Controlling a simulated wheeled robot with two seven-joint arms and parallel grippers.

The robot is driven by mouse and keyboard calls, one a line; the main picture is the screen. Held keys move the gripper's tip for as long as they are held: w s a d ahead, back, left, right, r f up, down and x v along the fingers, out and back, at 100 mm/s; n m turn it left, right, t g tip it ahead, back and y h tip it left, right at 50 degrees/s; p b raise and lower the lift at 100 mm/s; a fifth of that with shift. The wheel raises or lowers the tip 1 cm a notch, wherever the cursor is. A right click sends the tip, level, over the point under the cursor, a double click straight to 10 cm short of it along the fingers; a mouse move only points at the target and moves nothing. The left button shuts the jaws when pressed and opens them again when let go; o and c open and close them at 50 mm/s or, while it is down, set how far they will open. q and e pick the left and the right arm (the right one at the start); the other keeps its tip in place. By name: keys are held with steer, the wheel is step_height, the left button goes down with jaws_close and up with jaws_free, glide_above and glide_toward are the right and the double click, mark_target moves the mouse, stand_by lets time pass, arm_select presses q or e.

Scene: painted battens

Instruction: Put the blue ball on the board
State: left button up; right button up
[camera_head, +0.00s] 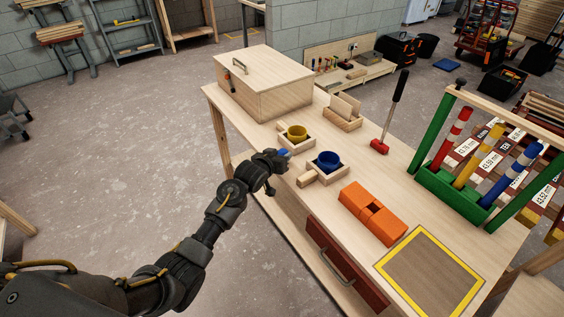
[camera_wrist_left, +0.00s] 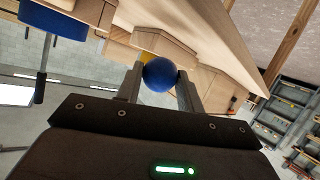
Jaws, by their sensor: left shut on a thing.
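The blue ball (camera_head: 284,152) is held at the left edge of the workbench, beside the holder with the yellow cup. My left gripper (camera_head: 277,158) is shut on it. In the left wrist view the blue ball (camera_wrist_left: 160,75) sits between the two fingertips of my left gripper (camera_wrist_left: 159,82). A flat brown square with a yellow border (camera_head: 429,274) lies at the near right of the bench; it looks like the board, and its visible surface is bare. My right gripper is not in view.
A yellow cup (camera_head: 297,133) and a blue cup (camera_head: 328,161) sit in wooden holders. An orange block (camera_head: 372,213) lies before the bordered square. A green rack (camera_head: 453,192) with painted battens, a red-headed tool (camera_head: 381,145) and a lidded wooden box (camera_head: 264,84) also occupy the bench.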

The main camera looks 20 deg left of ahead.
arm_select(q)
steer(key=shift+w+f+p, duration=0.2)
steer(key=shift+f+p, duration=0.2)
steer(key=shift+f, duration=0.45)
steer(key=shift+w+f+p, duration=0.2)
steer(key=shift+f+p, duration=0.2)
steer(key=shift+f, duration=0.55)
steer(key=shift+f, duration=0.25)
steer(key=o, duration=1.1)
steer(key=shift+c, duration=0.2)
steer(key=shift+b, duration=0.35)
steer(key=b+v, duration=0.1)
steer(key=v, duration=1)
steer(key=shift+d+r, duration=0.3)
steer(key=shift+d, duration=0.1)
